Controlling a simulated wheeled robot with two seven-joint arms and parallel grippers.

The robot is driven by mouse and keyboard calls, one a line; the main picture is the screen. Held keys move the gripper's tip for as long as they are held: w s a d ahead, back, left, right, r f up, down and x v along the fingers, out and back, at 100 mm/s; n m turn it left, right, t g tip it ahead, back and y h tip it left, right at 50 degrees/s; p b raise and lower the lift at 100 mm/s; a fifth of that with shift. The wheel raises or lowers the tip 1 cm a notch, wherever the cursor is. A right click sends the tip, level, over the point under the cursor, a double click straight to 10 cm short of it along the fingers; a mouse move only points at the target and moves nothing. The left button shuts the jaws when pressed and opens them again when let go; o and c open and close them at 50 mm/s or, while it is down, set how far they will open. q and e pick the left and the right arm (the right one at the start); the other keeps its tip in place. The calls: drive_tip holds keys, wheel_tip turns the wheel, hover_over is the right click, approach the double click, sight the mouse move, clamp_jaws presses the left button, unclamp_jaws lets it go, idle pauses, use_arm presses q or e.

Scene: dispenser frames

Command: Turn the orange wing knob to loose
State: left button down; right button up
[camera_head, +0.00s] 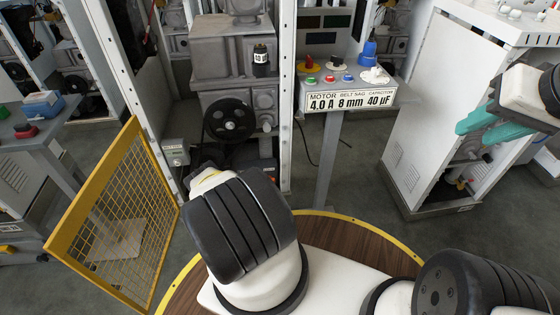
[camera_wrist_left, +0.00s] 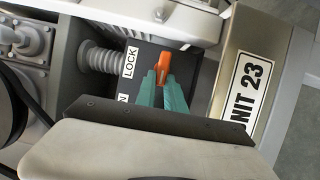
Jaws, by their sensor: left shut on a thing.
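The orange wing knob (camera_wrist_left: 164,60) shows in the left wrist view on a dark plate. Its wing stands roughly upright in the picture, leaning slightly. My left gripper (camera_wrist_left: 163,80) has its teal fingers closed around the lower part of the knob, hiding that part. A white LOCK label (camera_wrist_left: 130,62) is left of the knob; a second label (camera_wrist_left: 123,99) below it is mostly covered, with only an N showing. In the head view my own arm hides the knob and left gripper. My right gripper (camera_head: 490,127) is at the far right, empty, its teal fingers apart.
In the head view, a yellow mesh guard (camera_head: 125,205) stands at left, a button pedestal (camera_head: 350,97) in the middle and a white cabinet (camera_head: 425,120) at right.

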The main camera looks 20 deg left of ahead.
use_arm(q)
drive_tip(key=c, duration=1.4)
unclamp_jaws()
drive_tip(key=shift+c, duration=0.2)
drive_tip(key=s+d, duration=0.1)
drive_tip(key=s, duration=0.6)
drive_tip(key=shift+s, duration=0.4)
drive_tip(key=shift+d+f, duration=0.1)
